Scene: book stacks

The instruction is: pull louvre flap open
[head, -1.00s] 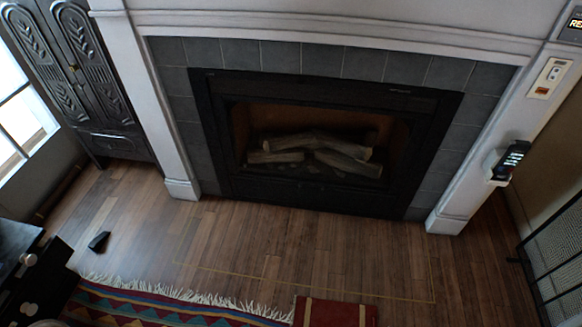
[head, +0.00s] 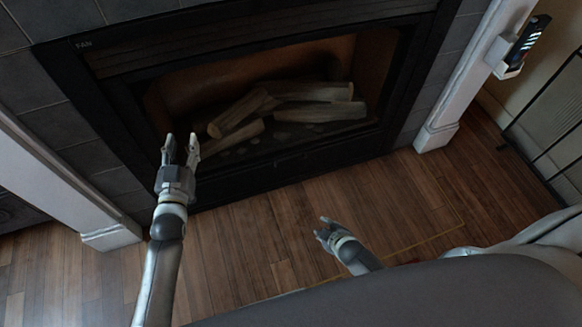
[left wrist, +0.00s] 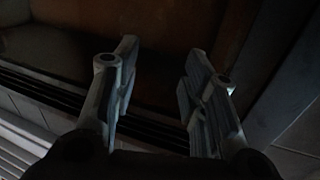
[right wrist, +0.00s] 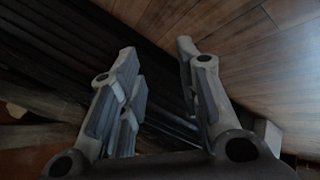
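The black fireplace (head: 270,150) has a dark slatted strip above its opening (head: 200,42) and a dark lower panel (head: 300,160) below it. I cannot tell which is the louvre flap; no part looks swung open. My left gripper (head: 181,146) is open and empty, in front of the left part of the opening. The left wrist view shows its spread fingers (left wrist: 158,75) before dark slats (left wrist: 150,132). My right gripper (head: 324,229) is lower, over the floor and apart from the lower panel. In the right wrist view its fingers (right wrist: 158,58) are spread and empty, with dark slats (right wrist: 70,60) beyond.
Logs (head: 300,100) lie inside the fireplace. White pillars stand at left (head: 60,180) and right (head: 470,80), the right one carrying a handset (head: 525,45). Wooden floor (head: 240,240) in front is clear.

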